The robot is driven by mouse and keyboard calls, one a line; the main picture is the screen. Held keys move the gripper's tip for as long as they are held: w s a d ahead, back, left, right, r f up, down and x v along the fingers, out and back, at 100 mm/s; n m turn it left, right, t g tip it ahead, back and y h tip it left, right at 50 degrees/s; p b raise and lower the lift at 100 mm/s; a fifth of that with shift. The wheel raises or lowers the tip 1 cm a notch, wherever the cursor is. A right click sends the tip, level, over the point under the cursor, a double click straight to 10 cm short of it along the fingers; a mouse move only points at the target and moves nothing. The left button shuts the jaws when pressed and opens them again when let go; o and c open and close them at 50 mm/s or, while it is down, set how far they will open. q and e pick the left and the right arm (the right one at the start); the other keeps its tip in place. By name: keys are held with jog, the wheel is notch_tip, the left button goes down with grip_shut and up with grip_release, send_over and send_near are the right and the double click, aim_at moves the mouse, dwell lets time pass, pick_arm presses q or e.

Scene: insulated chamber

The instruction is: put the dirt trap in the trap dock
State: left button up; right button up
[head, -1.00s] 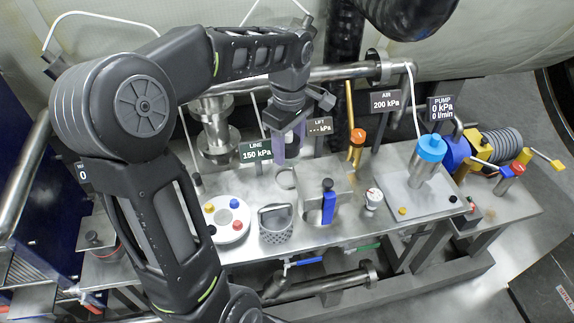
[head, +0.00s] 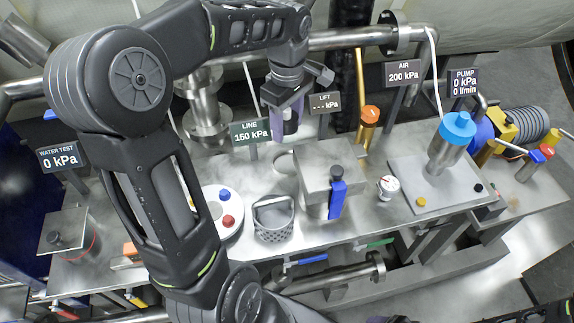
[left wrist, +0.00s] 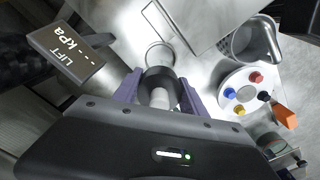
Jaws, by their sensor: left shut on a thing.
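My left gripper (head: 286,125) has purple fingers and is shut on a small cylinder (head: 291,121) with a dark body, which looks like the dirt trap. In the left wrist view the gripper (left wrist: 158,92) holds the cylinder by its dark collar (left wrist: 160,80), with a pale part (left wrist: 160,98) between the fingers. A round ringed opening (head: 283,162) in the bench, likely the trap dock, lies just beyond it. The opening also shows in the left wrist view (left wrist: 160,55). The cylinder appears above the bench, apart from the opening.
A perforated basket (head: 273,220) and a white disc with coloured knobs (head: 228,207) stand near the opening. The LIFT sign (head: 325,103) and LINE sign (head: 251,131) stand close by.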

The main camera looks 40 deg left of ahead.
dwell(0.3)
pick_arm(q)
jog(key=shift+f, duration=3.1)
jog(key=shift+f+p, duration=0.35)
jog(key=shift+f, duration=1.5)
jog(key=shift+f, duration=0.15)
jog(key=o, duration=1.4)
